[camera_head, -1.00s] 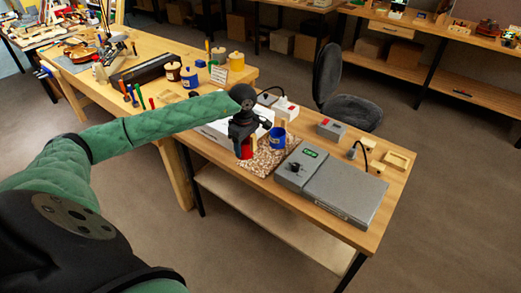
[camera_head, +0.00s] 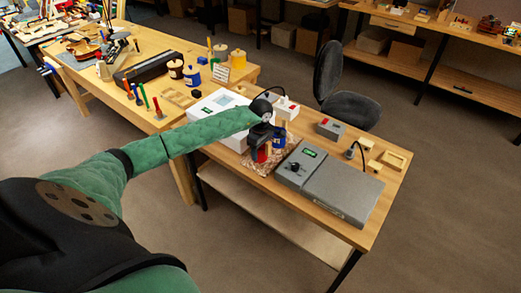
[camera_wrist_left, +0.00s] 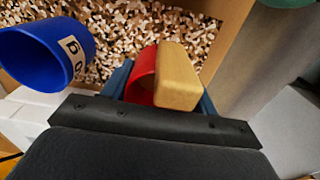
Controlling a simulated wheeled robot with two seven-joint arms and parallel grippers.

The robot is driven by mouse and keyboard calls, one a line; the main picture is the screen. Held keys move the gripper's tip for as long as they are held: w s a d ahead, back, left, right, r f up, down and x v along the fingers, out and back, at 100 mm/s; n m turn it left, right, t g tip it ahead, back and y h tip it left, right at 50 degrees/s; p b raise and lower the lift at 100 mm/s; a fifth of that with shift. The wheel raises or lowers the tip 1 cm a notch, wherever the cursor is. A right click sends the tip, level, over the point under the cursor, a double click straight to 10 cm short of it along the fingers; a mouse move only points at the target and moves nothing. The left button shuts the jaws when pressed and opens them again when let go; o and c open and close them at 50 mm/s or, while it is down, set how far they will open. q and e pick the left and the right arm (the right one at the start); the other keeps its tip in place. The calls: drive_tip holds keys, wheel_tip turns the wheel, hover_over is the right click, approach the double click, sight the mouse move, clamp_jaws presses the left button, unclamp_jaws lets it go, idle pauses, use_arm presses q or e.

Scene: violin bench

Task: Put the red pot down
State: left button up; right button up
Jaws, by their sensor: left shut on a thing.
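My left gripper (camera_head: 259,142) is shut on the red pot (camera_head: 261,155), over the speckled mat (camera_head: 250,166) on the bench. The wrist view shows the red pot (camera_wrist_left: 141,84) between the fingers, with a light wooden piece (camera_wrist_left: 178,76) at its side. A blue pot (camera_head: 278,138) is close to the right of the red pot in the head view. In the wrist view, this blue pot (camera_wrist_left: 45,55) with a white label is at the left, apart from the red one. I cannot tell whether the red pot's base touches the mat. My right gripper is not in view.
A grey device with a green display (camera_head: 308,153) stands just right of the mat. A white box (camera_head: 218,112) is behind my left arm. A small grey box with a red switch (camera_head: 331,128) sits at the back. The bench's near strip (camera_head: 250,180) is clear.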

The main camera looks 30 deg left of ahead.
use_arm(q)
drive_tip(key=shift+f, duration=0.5)
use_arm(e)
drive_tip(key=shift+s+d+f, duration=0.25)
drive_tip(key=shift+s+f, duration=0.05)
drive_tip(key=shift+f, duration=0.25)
use_arm(q)
drive_tip(key=shift+f, duration=0.15)
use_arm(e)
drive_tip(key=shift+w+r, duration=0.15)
use_arm(q)
drive_tip(key=o, duration=1)
drive_tip(key=shift+c, duration=0.2)
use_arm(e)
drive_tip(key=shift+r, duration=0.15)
